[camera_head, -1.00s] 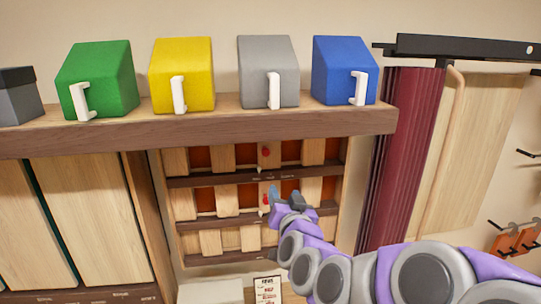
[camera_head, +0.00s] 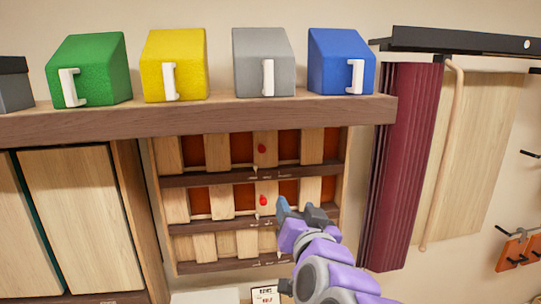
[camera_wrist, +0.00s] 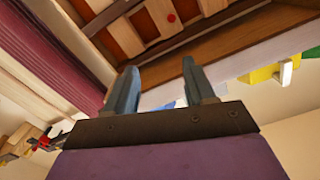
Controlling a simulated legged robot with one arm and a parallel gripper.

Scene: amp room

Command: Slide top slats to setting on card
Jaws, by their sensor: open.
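The slatted wooden frame (camera_head: 152,215) hangs under the shelf, with rows of pale slats over red-brown openings. The top slats (camera_head: 217,151) stand in a row with gaps between them. One top slat has a red knob (camera_head: 262,148), and a slat in the row below has another red knob (camera_head: 263,200). The card (camera_head: 266,296) is at the bottom edge, partly cut off and too small to read. My gripper (camera_head: 300,210) is open and empty, right of and slightly below the lower knob. In the wrist view my gripper (camera_wrist: 158,72) shows its spread fingers, with one red knob (camera_wrist: 171,17) beyond.
A wooden shelf (camera_head: 200,118) juts out above the frame, carrying green (camera_head: 90,70), yellow (camera_head: 190,65), grey (camera_head: 262,65) and blue (camera_head: 340,65) boxes with white handles. A maroon curtain (camera_head: 402,165) hangs at the right. Pale panels (camera_head: 80,215) stand at the left.

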